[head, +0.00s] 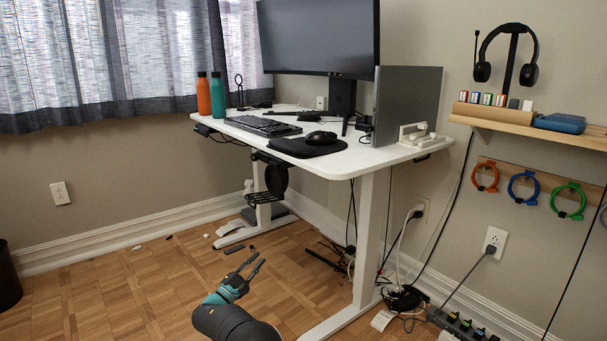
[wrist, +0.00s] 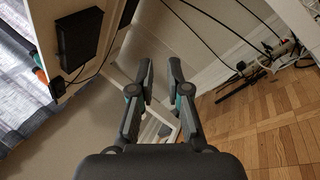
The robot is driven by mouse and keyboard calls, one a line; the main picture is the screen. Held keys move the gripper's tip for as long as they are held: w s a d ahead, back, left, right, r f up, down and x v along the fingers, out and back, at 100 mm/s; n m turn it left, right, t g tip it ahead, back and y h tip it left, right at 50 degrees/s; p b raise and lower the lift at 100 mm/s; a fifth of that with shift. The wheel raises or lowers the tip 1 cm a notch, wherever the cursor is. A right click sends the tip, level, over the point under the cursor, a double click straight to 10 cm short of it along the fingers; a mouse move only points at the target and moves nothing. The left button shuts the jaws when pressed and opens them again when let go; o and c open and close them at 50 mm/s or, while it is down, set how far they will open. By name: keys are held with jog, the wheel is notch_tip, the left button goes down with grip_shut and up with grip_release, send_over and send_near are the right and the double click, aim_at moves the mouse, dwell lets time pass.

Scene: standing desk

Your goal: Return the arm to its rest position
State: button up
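My gripper (head: 257,258) is in the lower middle of the head view, in front of the desk and below the level of its top. Its two fingers are apart with nothing between them. In the wrist view the gripper (wrist: 160,72) also shows open and empty, its dark fingers reaching up the middle of the picture. My arm enters the head view from the bottom edge, and most of it is out of view. The fingers touch nothing that I can see.
The white standing desk (head: 342,168) holds a monitor (head: 318,38), keyboard and two bottles. Its white leg (head: 367,240) stands right of my gripper. Cables and a power strip (head: 460,325) lie at lower right. A dark bin (head: 8,275) stands at far left. The left floor is mostly clear.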

jog(key=s+d+r+m+g+y+p, duration=0.1)
jog(key=s+d+r+m+g+y, duration=0.15)
jog(key=s+d+g, duration=0.6)
jog(key=s+d+r+m+g+y+p, duration=0.15)
jog(key=s+d+m+g, duration=0.35)
jog(key=d, duration=0.6)
jog(key=s+d+r+m+g+y+p, duration=0.1)
jog(key=s+d+r+m+y+p, duration=0.15)
jog(key=s+r, duration=0.6)
jog(key=s+d+r+m+y+p, duration=0.1)
jog(key=s+d+r+m+y, duration=0.25)
jog(key=s, duration=1.05)
jog(key=s+d+r+m+g+y+p, duration=0.1)
jog(key=s+d+r+m+y+p, duration=0.3)
jog(key=s, duration=0.7)
jog(key=s+d+r+t, duration=0.2)
jog(key=s+r, duration=0.3)
jog(key=r, duration=0.4)
jog(key=shift+s+t+h, duration=0.35)
jog(key=shift+t+h, duration=0.05)
jog(key=shift+t, duration=0.35)
jog(key=shift+d+m, duration=0.1)
jog(key=shift+m, duration=0.15)
